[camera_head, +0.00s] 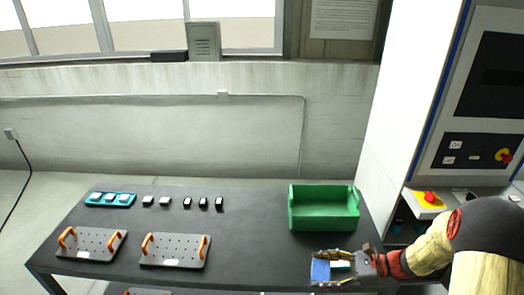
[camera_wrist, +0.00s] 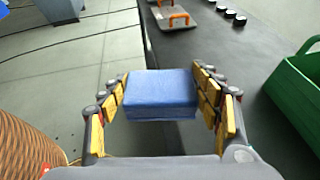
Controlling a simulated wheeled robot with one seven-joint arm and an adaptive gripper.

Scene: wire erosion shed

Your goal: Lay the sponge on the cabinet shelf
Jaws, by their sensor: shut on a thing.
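A blue sponge (camera_wrist: 160,92) sits between the yellow-padded fingers of my gripper (camera_wrist: 162,96) in the wrist view. In the head view my gripper (camera_head: 323,269) is at the right front of the dark table, shut on the sponge (camera_head: 319,271), in front of the green bin. The sponge appears held above the table edge. A tall white cabinet (camera_head: 395,90) stands at the right. A dark opening (camera_head: 398,232) low in it, with small items inside, may be the shelf; my arm partly hides this area.
A green bin (camera_head: 324,226) stands on the dark table (camera_head: 250,235) near the cabinet. Two orange-handled plates (camera_head: 90,244) (camera_head: 175,251), a teal tray (camera_head: 110,205) and several small blocks are on the left. A red button on a yellow box (camera_head: 425,208) sits by my arm.

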